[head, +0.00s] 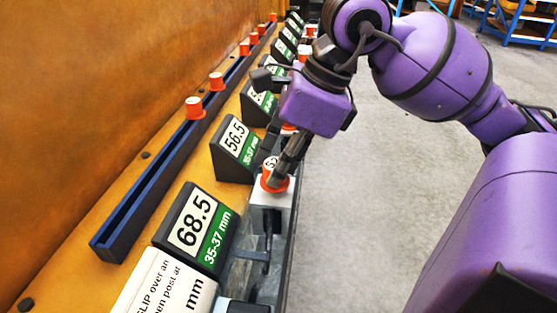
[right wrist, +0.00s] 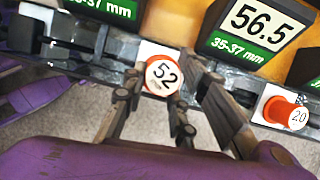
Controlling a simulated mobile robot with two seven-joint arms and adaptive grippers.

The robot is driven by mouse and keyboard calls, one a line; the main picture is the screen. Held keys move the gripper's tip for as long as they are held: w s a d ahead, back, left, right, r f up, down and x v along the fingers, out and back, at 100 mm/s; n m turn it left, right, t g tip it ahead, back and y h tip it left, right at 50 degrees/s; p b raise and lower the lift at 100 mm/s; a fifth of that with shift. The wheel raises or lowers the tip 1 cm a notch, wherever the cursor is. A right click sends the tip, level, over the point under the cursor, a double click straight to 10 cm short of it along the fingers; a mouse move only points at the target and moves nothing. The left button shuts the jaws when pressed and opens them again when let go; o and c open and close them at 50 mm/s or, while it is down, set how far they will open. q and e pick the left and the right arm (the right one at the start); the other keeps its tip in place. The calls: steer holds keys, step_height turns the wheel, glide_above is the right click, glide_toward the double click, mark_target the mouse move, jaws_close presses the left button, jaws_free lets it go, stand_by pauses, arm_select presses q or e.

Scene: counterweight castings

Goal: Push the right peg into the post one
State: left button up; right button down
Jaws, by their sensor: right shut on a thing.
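My right gripper (head: 277,174) points down at the front station and is shut on an orange peg (head: 270,186). In the right wrist view the peg's white top (right wrist: 163,74) reads 52, with a finger on either side. Another orange peg (right wrist: 283,112), marked 20, is on the neighbouring pale post near the 56.5 sign (right wrist: 256,24). My left gripper is not in view.
A dark blue rail (head: 122,229) runs along the yellow panel, with several orange pegs on it, the nearest one (head: 195,107) partway along. A white instruction card (head: 165,285) is at the front. Grey floor (head: 335,200) is clear to the right; blue shelving (head: 510,38) is behind.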

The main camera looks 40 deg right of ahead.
steer(key=shift+f, duration=0.35)
steer(key=shift+f+b, duration=0.5)
steer(key=shift+b, duration=0.15)
steer(key=c, duration=1.3)
jaws_free()
steer(key=shift+c, duration=0.2)
steer(key=v, duration=1.2)
